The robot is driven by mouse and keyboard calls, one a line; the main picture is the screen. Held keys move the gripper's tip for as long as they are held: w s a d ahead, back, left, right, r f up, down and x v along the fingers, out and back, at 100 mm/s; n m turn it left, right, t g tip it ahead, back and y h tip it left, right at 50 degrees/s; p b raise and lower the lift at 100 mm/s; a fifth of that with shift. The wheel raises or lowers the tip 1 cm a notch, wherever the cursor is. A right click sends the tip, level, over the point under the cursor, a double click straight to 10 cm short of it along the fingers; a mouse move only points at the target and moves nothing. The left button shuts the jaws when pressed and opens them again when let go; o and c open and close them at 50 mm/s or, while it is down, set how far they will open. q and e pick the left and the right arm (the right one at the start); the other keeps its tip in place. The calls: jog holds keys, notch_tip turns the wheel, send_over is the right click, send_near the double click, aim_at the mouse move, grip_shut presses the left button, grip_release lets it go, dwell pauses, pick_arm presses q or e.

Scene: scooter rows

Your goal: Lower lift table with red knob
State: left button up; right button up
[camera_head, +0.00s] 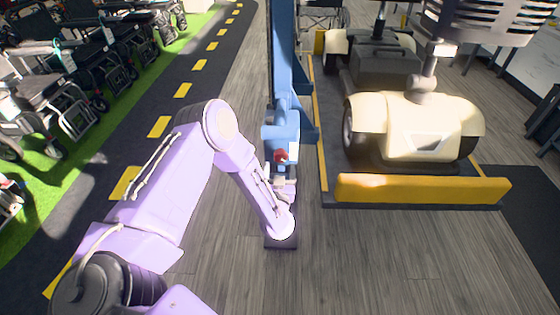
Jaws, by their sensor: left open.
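The red knob (281,156) sits low on the near side of the blue lift column (283,75), at the middle of the head view. The lift table (328,196) is a dark platform with yellow edging and a yellow bar (420,189) across its near end. A cream scooter (425,128) stands on it. My left arm reaches in from the left, and its wrist bends in towards the column. My left gripper (283,178) is open, just below the red knob in the picture. Its fingers are small and partly hidden, so contact with the knob cannot be told. My right gripper is out of view.
Several wheelchairs (95,65) line a green strip (85,135) at the left. A dark lane with yellow dashes (159,127) runs beside them. Grey wood floor (390,260) is clear in front of the lift. Another wheelchair (320,15) stands behind the column.

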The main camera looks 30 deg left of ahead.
aim_at(281, 159)
pick_arm(q)
jog(key=x, duration=0.4)
jog(key=shift+w+a, duration=0.1)
jog(key=shift+w, duration=0.1)
jog(key=c, duration=1.1)
jog(key=shift+o, duration=0.3)
jog(key=shift+f+n, duration=0.1)
jog(key=shift+n, duration=0.3)
jog(key=n+b, duration=0.1)
jog(key=n, duration=0.2)
jog(key=n+b, duration=0.1)
jog(key=n, duration=0.3)
jog(key=shift+n, duration=0.3)
jog(key=n+b, duration=0.2)
jog(key=n, duration=0.2)
jog(key=shift+n, duration=0.3)
jog(key=shift+n+b, duration=0.6)
jog(key=shift+n, duration=1.1)
